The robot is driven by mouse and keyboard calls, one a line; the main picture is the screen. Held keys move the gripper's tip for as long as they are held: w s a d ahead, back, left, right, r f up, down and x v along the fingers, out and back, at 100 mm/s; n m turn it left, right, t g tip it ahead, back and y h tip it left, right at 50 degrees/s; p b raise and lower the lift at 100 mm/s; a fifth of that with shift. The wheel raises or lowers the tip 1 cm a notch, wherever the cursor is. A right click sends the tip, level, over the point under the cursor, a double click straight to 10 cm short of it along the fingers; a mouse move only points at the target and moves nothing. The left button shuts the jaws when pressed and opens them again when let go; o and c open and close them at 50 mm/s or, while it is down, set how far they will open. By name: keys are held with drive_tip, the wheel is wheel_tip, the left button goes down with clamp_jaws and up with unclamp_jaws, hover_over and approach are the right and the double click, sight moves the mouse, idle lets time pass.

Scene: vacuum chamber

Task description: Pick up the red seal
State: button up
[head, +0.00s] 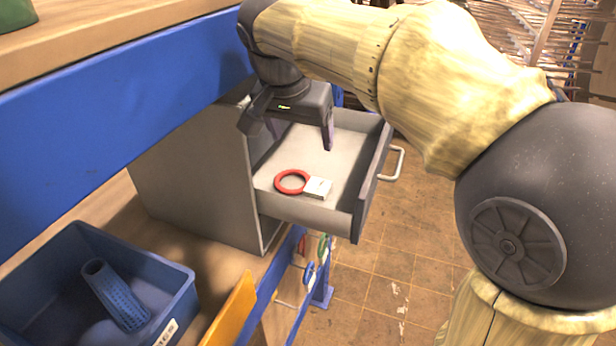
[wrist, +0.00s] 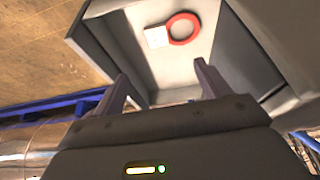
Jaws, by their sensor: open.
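The red seal (head: 279,187) is a ring lying flat on the floor of an open grey drawer (head: 335,220), near its front left in the head view. A small white block (head: 318,187) lies beside it, touching or slightly overlapping its edge. In the wrist view the red seal (wrist: 184,41) shows at the top, with the white block (wrist: 156,37) to its left. My gripper (head: 300,140) is above the drawer, open and empty, its fingers apart from the seal. In the wrist view, my gripper's two fingers (wrist: 158,82) point toward the drawer, short of the seal.
The drawer sticks out of a grey cabinet (head: 195,180), with a handle (head: 396,163) on its front. Drawer walls surround the seal. A blue bin (head: 175,300) holding a blue mesh cylinder (head: 115,295) stands at lower left. A blue beam (head: 110,110) runs above the cabinet.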

drive_tip(key=shift+w, duration=0.15)
drive_tip(key=shift+d, duration=0.1)
drive_tip(key=p, duration=0.2)
hover_over(314, 188)
drive_tip(key=s, duration=0.2)
drive_tip(key=f, duration=1.1)
drive_tip(key=shift+w+a+f, duration=0.1)
drive_tip(key=shift+w+a, duration=0.05)
drive_tip(key=shift+a, duration=0.1)
